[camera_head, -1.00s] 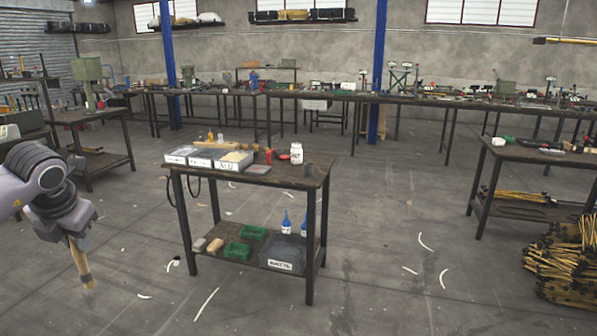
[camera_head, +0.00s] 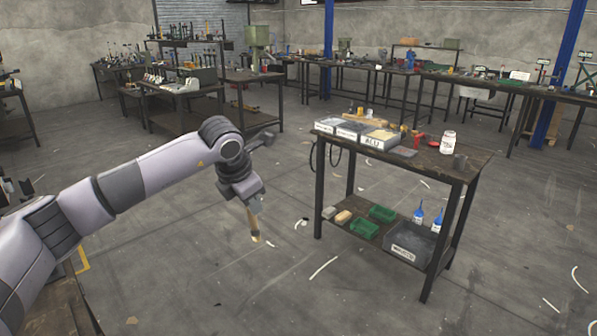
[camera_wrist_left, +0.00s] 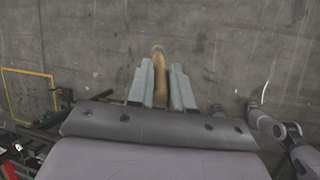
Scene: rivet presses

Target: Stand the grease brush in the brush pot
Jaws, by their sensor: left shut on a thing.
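The grease brush (camera_head: 254,226), with a pale wooden handle, hangs below my left gripper (camera_head: 253,205) over open floor, left of the table. In the left wrist view my left gripper (camera_wrist_left: 160,86) is shut on the brush (camera_wrist_left: 159,76), which lies between its two grey fingers.
The table (camera_head: 470,172) holds labelled trays (camera_head: 366,139), the white jar (camera_head: 448,143) and small red items. Its lower shelf carries green trays, blue bottles and a grey bin (camera_head: 410,245). Open floor lies between my left arm and the table. Other benches stand behind.

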